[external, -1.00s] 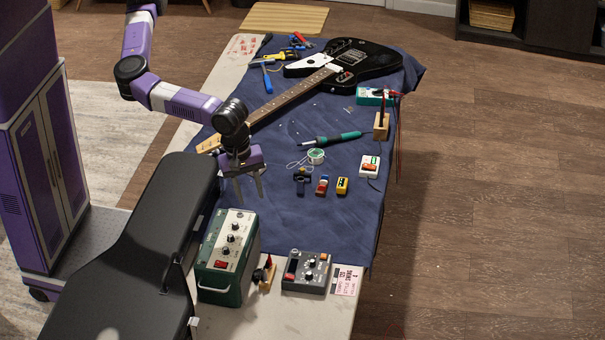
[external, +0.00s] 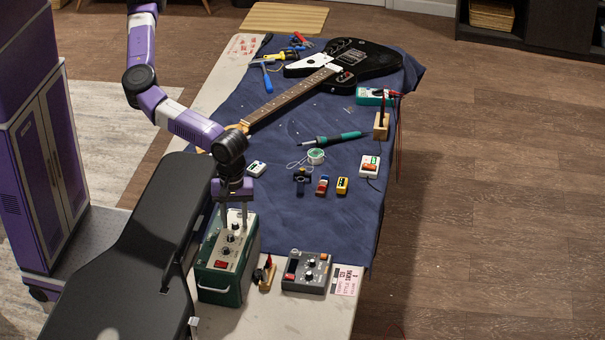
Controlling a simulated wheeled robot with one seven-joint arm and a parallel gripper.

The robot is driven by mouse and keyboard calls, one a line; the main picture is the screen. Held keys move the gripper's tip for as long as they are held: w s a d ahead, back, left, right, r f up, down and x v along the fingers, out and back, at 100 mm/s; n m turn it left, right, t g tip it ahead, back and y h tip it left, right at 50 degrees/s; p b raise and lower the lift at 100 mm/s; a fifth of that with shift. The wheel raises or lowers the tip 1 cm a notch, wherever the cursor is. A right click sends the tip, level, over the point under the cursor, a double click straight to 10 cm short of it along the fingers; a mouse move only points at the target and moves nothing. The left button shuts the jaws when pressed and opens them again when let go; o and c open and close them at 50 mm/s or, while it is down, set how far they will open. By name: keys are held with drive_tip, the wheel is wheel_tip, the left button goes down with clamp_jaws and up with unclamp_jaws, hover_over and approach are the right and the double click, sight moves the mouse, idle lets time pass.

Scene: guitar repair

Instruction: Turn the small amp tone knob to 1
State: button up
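The small amp (external: 219,284) is a green box with a pale control panel on top, at the near left end of the table. The panel carries a column of dark knobs and a red switch (external: 220,264). A middle knob (external: 231,238) and a near knob (external: 226,251) show clearly. My gripper (external: 234,225) points down over the panel's far end, its two fingers apart, one on either side of the farthest knob (external: 235,226). I cannot tell whether they touch it. The knob labels, pointer settings and which knob is tone are too small to read.
A long black case (external: 130,250) lies left of the amp. A small stand with a red-tipped item (external: 266,273) and a grey pedal (external: 306,271) stand to its right. A small white device (external: 256,168) and small tools lie beyond on the blue cloth (external: 285,225).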

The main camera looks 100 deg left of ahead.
clamp_jaws()
drive_tip(key=shift+r+n, duration=0.1)
drive_tip(key=shift+n, duration=0.2)
